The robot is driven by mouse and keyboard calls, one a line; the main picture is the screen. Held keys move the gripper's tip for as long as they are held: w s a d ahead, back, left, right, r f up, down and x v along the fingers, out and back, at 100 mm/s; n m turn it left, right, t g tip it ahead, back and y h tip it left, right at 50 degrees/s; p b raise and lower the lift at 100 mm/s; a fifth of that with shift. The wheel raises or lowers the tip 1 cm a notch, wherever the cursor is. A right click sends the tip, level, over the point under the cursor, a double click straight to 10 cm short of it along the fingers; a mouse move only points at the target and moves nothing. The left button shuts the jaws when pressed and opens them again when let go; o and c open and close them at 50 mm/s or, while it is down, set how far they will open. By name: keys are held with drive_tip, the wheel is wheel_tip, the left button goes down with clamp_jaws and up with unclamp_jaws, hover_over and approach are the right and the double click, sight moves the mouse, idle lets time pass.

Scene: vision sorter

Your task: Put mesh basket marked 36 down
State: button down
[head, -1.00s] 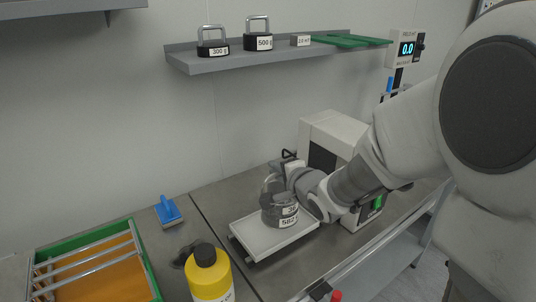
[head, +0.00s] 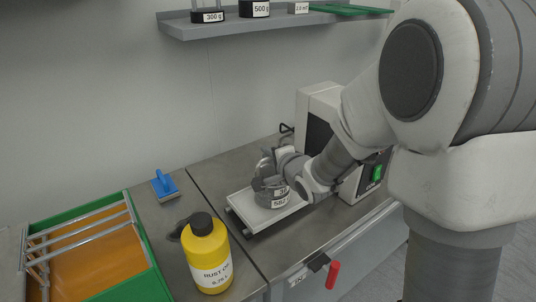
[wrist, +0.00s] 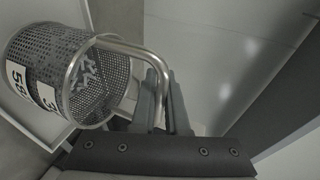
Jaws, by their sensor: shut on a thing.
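The mesh basket (wrist: 97,82) is a grey perforated cylinder with white labels, one starting with 3, and a bent metal handle. Small grey pieces lie inside it. In the head view the basket (head: 272,190) is at the white tray (head: 251,216) in front of the white machine. I cannot tell whether its base touches the tray. My gripper (wrist: 166,100) is shut on the basket's handle in the wrist view. In the head view my gripper (head: 277,165) is at the top of the basket, partly hidden by the wrist.
A white machine (head: 321,103) with a dark opening stands right behind the tray. A yellow bottle (head: 208,258), a blue-handled tool (head: 164,185) and a green-rimmed tray with rails (head: 146,243) are to the left. A shelf with weights (head: 254,9) is above. A red handle (head: 332,274) sticks out at the bench front.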

drive_tip(key=c, duration=0.9)
unclamp_jaws()
drive_tip(key=shift+r, duration=0.1)
drive_tip(key=s+d+r+n+g+h+b, duration=0.1)
drive_tip(key=s+d+r+n+h, duration=0.2)
drive_tip(key=s+d, duration=0.5)
drive_tip(key=s+d+r+n+g+h+b, duration=0.1)
drive_tip(key=s+d+r+n+g+h, duration=0.15)
drive_tip(key=s+d, duration=0.55)
drive_tip(key=s+a+n+g, duration=0.1)
drive_tip(key=s+n, duration=0.1)
drive_tip(key=s, duration=0.3)
drive_tip(key=s+a+n+g, duration=0.1)
drive_tip(key=s+n, duration=0.2)
drive_tip(key=s, duration=0.2)
drive_tip(key=s+a+n+g, duration=0.1)
drive_tip(key=s+n+g, duration=0.1)
drive_tip(key=s, duration=0.3)
drive_tip(key=shift+a+f, duration=0.2)
drive_tip(key=shift+f, duration=0.1)
